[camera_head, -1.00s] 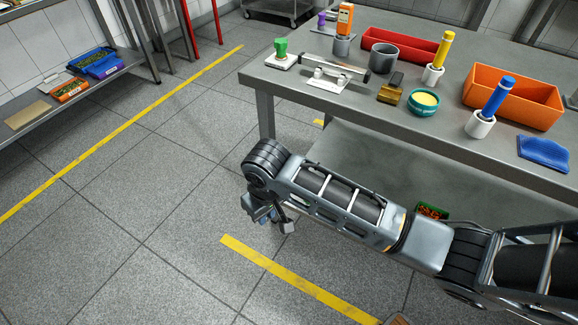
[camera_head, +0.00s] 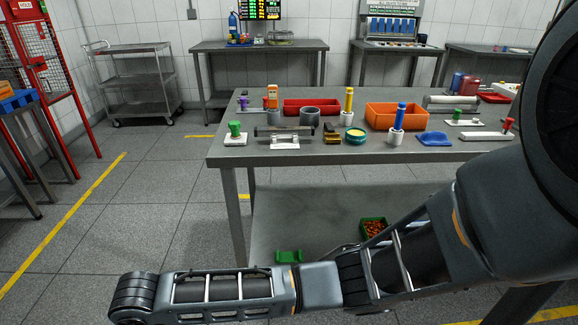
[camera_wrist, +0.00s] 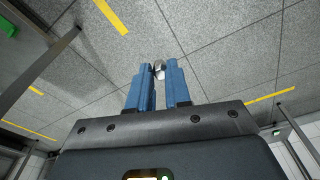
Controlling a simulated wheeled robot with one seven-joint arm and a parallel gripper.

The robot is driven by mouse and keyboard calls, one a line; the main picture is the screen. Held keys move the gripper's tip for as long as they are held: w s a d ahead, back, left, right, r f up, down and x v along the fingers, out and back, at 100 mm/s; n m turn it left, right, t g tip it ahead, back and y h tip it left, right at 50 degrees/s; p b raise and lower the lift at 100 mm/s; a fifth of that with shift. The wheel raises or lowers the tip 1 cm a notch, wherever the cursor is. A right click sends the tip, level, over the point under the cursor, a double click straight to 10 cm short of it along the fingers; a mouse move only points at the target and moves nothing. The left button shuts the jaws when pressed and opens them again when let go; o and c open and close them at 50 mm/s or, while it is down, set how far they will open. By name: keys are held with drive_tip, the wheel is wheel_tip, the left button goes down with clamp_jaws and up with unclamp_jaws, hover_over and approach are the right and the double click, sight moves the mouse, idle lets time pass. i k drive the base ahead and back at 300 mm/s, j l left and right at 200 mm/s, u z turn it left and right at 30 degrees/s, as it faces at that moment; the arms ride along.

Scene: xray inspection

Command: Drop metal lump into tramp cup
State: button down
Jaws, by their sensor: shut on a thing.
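My gripper (camera_wrist: 159,85) shows in the wrist view with its two blue fingers shut on a small shiny silver metal lump (camera_wrist: 159,71) at their tips. Behind the lump is only the grey floor, so it is held in the air away from the table. In the head view my arm stretches across the front of the table, and the gripper end is out of sight at the lower left. A grey, open round cup (camera_head: 309,116) stands on the table; I cannot tell for sure that it is the tramp cup.
The steel table (camera_head: 330,158) carries a red tray (camera_head: 303,103), an orange bin (camera_head: 397,116), a blue-handled tool (camera_head: 399,117), a yellow-handled tool (camera_head: 348,101) and a teal tub (camera_head: 355,136). A green box (camera_head: 374,222) sits on its lower shelf. Floor left of the table is open.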

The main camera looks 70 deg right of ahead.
sight(313, 124)
drive_tip(key=i+j+z, duration=0.1)
drive_tip(key=z, duration=0.3)
drive_tip(key=j+z, duration=0.55)
drive_tip(key=z, duration=0.3)
